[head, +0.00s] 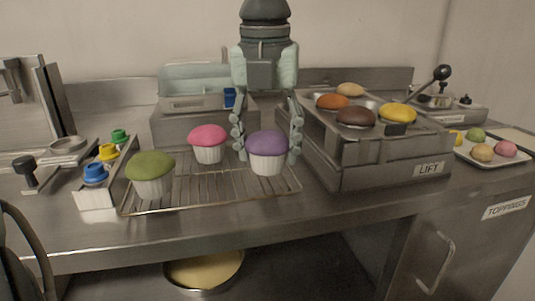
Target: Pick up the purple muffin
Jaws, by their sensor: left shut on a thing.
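The purple muffin (268,158) in its white paper cup is at the right end of the wire rack (202,192). My left gripper (267,150) comes down from above with one finger on each side of the muffin and is shut on it. Whether the cup's base still touches the rack is hard to tell. A pink muffin (208,142) stands behind and to the left on the rack, apart from the gripper. A green muffin (150,174) stands at the rack's left front. My right gripper is not in view.
A metal box labelled LIFT (385,165) with several buns on top stands close to the right of the gripper. A holder with blue, yellow and green knobs (97,192) is at the left. A tray of small pastries (519,158) lies at the far right.

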